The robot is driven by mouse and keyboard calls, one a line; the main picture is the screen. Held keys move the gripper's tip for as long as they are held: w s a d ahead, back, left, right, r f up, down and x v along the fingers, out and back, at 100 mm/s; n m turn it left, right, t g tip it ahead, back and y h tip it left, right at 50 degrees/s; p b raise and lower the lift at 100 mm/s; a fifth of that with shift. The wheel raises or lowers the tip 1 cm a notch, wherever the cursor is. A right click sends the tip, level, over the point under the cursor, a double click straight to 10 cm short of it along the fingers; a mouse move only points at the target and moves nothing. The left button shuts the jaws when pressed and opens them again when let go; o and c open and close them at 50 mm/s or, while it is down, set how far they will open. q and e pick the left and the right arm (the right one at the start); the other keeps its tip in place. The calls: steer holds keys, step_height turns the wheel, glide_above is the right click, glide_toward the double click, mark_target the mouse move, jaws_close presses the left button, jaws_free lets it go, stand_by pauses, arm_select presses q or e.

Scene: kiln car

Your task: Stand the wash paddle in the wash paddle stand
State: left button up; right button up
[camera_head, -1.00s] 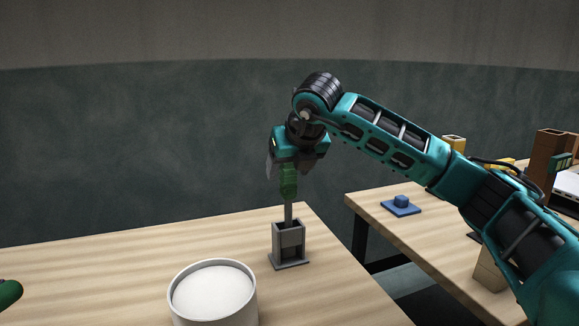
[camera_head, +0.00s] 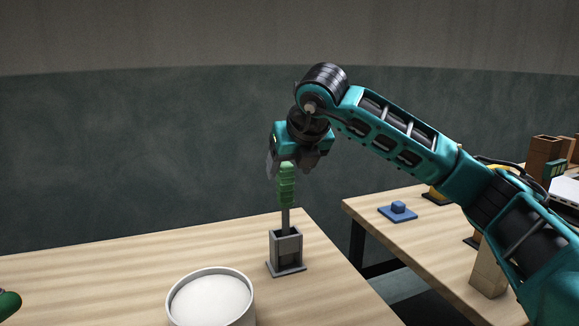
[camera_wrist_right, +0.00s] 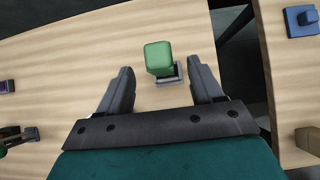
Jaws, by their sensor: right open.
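The wash paddle has a green handle (camera_head: 287,184) and a thin grey shaft. It stands upright with its lower end inside the grey wash paddle stand (camera_head: 285,250) on the wooden table. My right gripper (camera_head: 291,166) is just above the handle's top, pointing down. In the right wrist view the green handle (camera_wrist_right: 158,57) lies beyond and between the two spread fingers (camera_wrist_right: 160,88), with clear gaps on both sides. Part of the stand (camera_wrist_right: 174,78) shows behind the handle. The paddle's lower end is hidden by the stand. My left gripper is not recognisable in view.
A white round tub (camera_head: 211,298) stands at the table's front, left of the stand. A second table at the right holds a blue block on a plate (camera_head: 397,211) and brown blocks (camera_head: 546,148). A dark gap separates the tables. The left tabletop is mostly clear.

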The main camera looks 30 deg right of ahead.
arm_select(q)
steer(key=shift+r+p, duration=0.65)
steer(key=shift+r, duration=0.1)
arm_select(e)
steer(key=v, duration=0.4)
steer(key=shift+s+r, duration=0.1)
steer(key=shift+r, duration=0.05)
arm_select(q)
steer(key=shift+s+a+p, duration=0.35)
steer(key=shift+a+p, duration=0.15)
steer(key=shift+p, duration=0.5)
arm_select(e)
steer(key=v, duration=1.3)
arm_select(q)
steer(key=shift+w+d+r, duration=0.1)
steer(key=shift+w+r, duration=0.05)
steer(key=shift+r, duration=0.1)
